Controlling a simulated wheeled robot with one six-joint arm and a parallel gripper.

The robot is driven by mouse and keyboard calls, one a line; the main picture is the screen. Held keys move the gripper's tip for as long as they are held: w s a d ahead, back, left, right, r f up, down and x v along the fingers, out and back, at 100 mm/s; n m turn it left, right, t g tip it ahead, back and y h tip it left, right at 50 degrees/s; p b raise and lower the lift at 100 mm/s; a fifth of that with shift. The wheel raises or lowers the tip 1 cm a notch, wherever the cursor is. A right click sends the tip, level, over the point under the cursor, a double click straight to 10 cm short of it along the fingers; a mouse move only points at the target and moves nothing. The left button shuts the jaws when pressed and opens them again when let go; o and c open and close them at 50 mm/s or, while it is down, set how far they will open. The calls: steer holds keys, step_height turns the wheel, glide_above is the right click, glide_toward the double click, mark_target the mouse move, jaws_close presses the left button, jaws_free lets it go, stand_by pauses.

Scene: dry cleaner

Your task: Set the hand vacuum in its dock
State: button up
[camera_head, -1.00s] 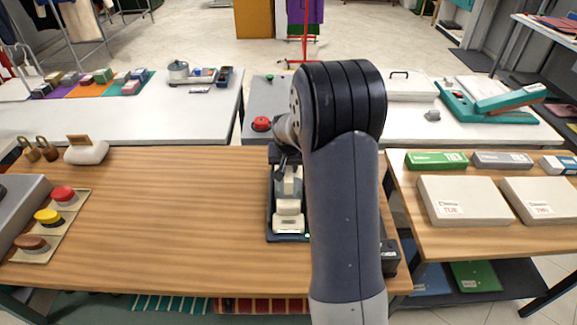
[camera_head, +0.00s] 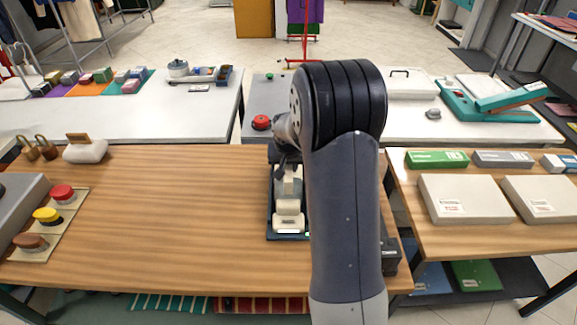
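A cream-white hand vacuum (camera_head: 289,208) lies lengthwise over a dark blue dock (camera_head: 273,229) on the wooden table, just left of my arm. The dock's rim shows along its left and front sides; my arm covers its right side. My gripper (camera_head: 287,163) is at the far end of the vacuum, pointing down and partly hidden behind my arm's wrist. Its fingertips are too small and covered to tell whether they are open or closed on the vacuum. I cannot tell whether the vacuum is fully seated.
The wooden table (camera_head: 160,215) is clear left of the dock. Red, yellow and brown knobs (camera_head: 48,216) stand at its left edge, and a white object with a wooden block (camera_head: 86,150) at its back left. A dark box (camera_head: 390,258) sits right of my arm. White boxes (camera_head: 465,198) lie on the right table.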

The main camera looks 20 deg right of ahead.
steer(key=o, duration=0.5)
steer(key=shift+s, duration=0.1)
steer(key=b+v, duration=0.1)
steer(key=v, duration=0.9)
steer(key=shift+s+r, duration=0.15)
steer(key=shift+r, duration=0.2)
steer(key=p+x, duration=0.1)
steer(key=x, duration=1)
steer(key=shift+r+p, duration=0.3)
